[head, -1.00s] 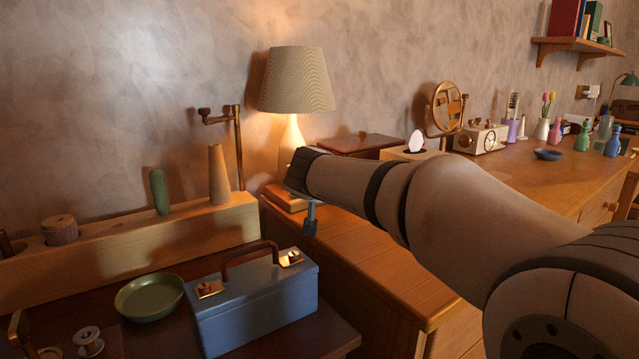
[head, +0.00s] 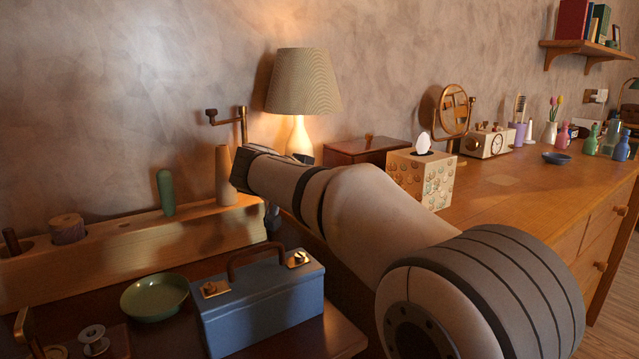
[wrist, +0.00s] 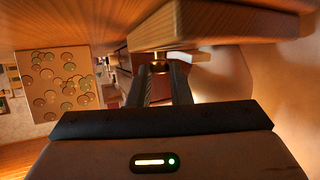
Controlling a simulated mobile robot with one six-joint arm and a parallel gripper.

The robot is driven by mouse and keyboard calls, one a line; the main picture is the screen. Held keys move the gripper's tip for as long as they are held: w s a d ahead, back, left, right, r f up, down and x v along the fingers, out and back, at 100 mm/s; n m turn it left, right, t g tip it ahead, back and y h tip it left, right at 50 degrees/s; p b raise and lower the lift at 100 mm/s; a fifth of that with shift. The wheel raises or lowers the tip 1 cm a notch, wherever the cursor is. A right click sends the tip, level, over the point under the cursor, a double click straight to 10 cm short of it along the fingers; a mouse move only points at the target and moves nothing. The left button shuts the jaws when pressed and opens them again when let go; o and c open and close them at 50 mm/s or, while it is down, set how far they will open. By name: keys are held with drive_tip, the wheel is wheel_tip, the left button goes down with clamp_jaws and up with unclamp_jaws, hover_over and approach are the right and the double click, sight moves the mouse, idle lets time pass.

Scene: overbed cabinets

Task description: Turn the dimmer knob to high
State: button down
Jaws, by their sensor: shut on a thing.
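The lamp (head: 303,85), with a ribbed beige shade and a lit pale body, stands by the wall in the head view; my arm hides its wooden base there. In the wrist view, the wooden base (wrist: 220,25) fills the top, and a small brass knob (wrist: 158,67) sticks out from it. My gripper (wrist: 160,74) is shut on this knob, with a dark finger on each side. No dial marking is readable.
A patterned tissue box (head: 424,178) stands right of my arm; it also shows in the wrist view (wrist: 62,84). A blue toolbox (head: 262,305) and green bowl (head: 155,297) are in front. A peg rail (head: 125,245) with a tan cone (head: 224,177) lies left.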

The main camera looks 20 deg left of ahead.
drive_tip(key=shift+r, duration=0.25)
drive_tip(key=c, duration=1.7)
unclamp_jaws()
drive_tip(key=o, duration=0.4)
drive_tip(key=shift+f, duration=0.1)
drive_tip(key=shift+f, duration=0.1)
